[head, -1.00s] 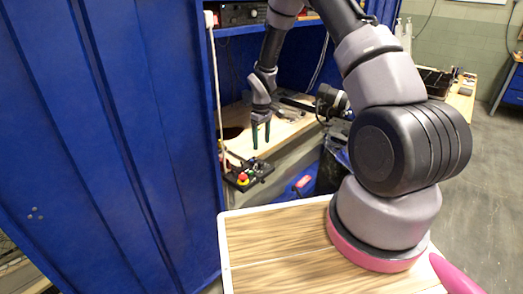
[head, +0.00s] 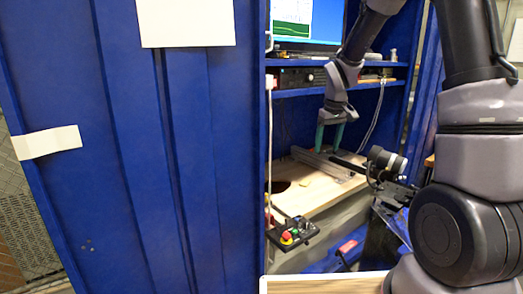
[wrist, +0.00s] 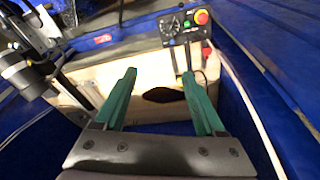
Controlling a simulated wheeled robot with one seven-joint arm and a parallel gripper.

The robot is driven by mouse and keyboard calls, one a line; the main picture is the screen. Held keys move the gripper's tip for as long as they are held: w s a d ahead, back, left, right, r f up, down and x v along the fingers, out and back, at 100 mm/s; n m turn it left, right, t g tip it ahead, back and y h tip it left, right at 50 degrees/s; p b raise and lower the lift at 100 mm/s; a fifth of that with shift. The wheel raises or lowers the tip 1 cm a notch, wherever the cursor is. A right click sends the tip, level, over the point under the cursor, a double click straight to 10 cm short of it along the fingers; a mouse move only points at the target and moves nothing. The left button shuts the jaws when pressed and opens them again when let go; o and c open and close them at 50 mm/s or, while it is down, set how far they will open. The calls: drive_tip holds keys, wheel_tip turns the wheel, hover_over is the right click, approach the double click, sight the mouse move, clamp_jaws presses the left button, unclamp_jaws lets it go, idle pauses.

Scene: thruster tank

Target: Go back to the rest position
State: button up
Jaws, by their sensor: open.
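My gripper (head: 331,140) is in the upper middle of the head view, in front of the open blue cabinet, with its green fingers pointing down. The fingers are apart with nothing between them. In the wrist view the two green fingers of my gripper (wrist: 158,100) frame a wooden board with a dark hole (wrist: 166,95). My gripper appears above the wooden shelf board (head: 325,190) in the head view; the exact height cannot be told.
A control box with a red emergency button (head: 290,235) sits at the board's front left. A black cylindrical device (head: 385,160) stands to the right. A large blue cabinet door (head: 130,150) fills the left. A monitor (head: 305,22) is above. A wooden tabletop (head: 320,284) is in front.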

drive_tip(key=s+d+r+m+t, duration=0.2)
drive_tip(key=s+r+m, duration=0.2)
drive_tip(key=s+r, duration=1)
drive_tip(key=s+r+m+t+y, duration=0.1)
drive_tip(key=s+r, duration=0.4)
drive_tip(key=s, duration=0.6)
drive_tip(key=shift+s+d+r+m+t+y, duration=0.2)
drive_tip(key=shift+s+r+m+t+y, duration=0.15)
drive_tip(key=shift+m+t, duration=0.7)
